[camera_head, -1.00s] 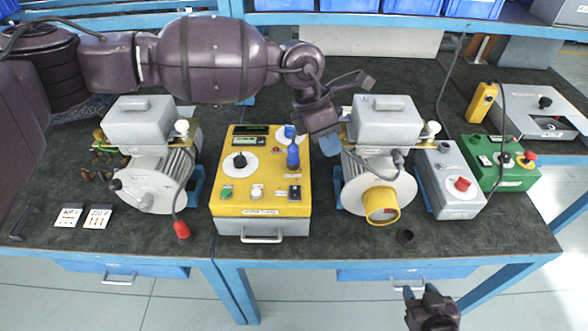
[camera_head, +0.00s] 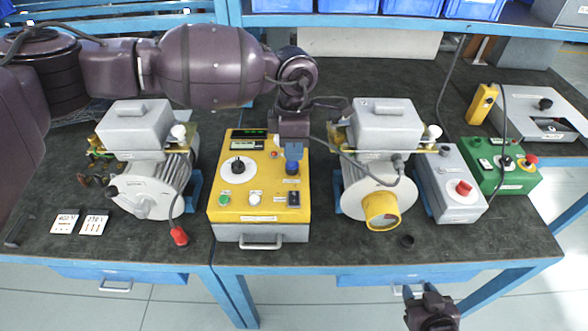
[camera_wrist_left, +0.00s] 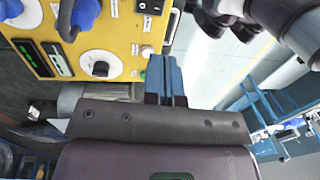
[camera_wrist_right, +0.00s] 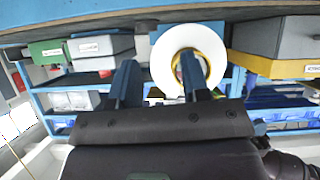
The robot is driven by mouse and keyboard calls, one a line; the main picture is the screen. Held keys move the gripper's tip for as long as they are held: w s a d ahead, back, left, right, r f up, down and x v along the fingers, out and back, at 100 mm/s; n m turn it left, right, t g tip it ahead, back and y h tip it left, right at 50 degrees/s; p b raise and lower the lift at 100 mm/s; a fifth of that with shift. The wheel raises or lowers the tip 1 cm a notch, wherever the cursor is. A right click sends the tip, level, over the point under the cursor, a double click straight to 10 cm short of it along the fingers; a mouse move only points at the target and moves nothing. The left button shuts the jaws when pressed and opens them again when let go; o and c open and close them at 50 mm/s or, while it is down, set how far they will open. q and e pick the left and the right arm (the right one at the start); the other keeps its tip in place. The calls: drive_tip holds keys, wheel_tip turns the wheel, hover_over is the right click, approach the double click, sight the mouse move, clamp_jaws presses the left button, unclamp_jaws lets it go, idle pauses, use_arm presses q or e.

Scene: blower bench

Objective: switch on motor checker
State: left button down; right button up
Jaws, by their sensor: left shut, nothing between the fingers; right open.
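The motor checker (camera_head: 222,190) is a yellow-topped grey box at the middle of the bench. It has displays with green lit digits, a black knob on a white dial (camera_head: 238,166), a green and a white button, and a black switch (camera_head: 294,198) at its front right corner. My left gripper (camera_head: 293,152) is shut and empty above its right side, overlapping the blue plug (camera_head: 292,168) in the head view. In the left wrist view the blue fingers (camera_wrist_left: 166,75) point towards the checker's front edge, apart from the switch (camera_wrist_left: 148,7). My right gripper (camera_head: 422,291) is open and empty before the bench.
Grey motors stand left (camera_head: 150,185) and right (camera_head: 375,185) of the checker; the right one has a yellow ring and a cable running towards the checker. A grey box with a red knob (camera_head: 463,188) and a green box (camera_head: 510,175) stand further right.

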sight(294, 201)
use_arm(q)
drive_tip(key=f, duration=0.4)
drive_tip(key=s+f+p, duration=0.1)
drive_tip(key=f, duration=0.8)
drive_tip(key=shift+s+p, duration=0.35)
drive_tip(key=shift+p, duration=0.05)
drive_tip(key=shift+f, duration=0.15)
drive_tip(key=shift+f+b, duration=0.2)
drive_tip(key=shift+b, duration=0.25)
drive_tip(key=shift+s+r, duration=0.1)
drive_tip(key=shift+w, duration=0.2)
